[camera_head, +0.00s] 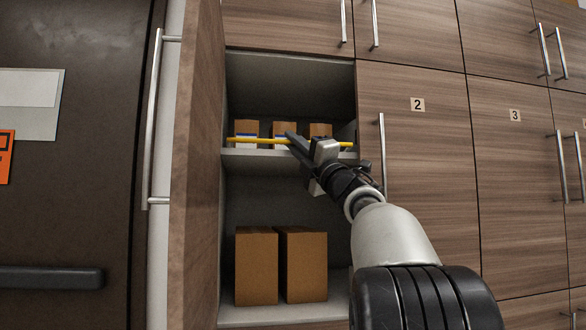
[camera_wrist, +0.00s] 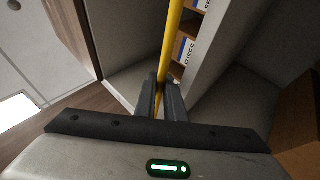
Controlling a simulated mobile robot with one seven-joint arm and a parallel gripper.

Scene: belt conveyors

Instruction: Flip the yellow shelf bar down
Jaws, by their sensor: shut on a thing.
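The yellow shelf bar (camera_head: 256,141) runs level across the front of the middle shelf in the open cabinet, in front of several small boxes. My gripper (camera_head: 292,138) reaches into the cabinet from the lower right and is shut on the bar, right of its left half. In the wrist view, the yellow bar (camera_wrist: 172,38) runs up from between the two dark fingers of my gripper (camera_wrist: 162,84). The fingers hide a short part of the bar.
Small boxes (camera_head: 246,127) stand behind the bar. Two larger brown boxes (camera_head: 256,266) stand on the lower shelf. The open cabinet door (camera_head: 197,170) bounds the left side. A closed door with handle (camera_head: 382,150) is on the right.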

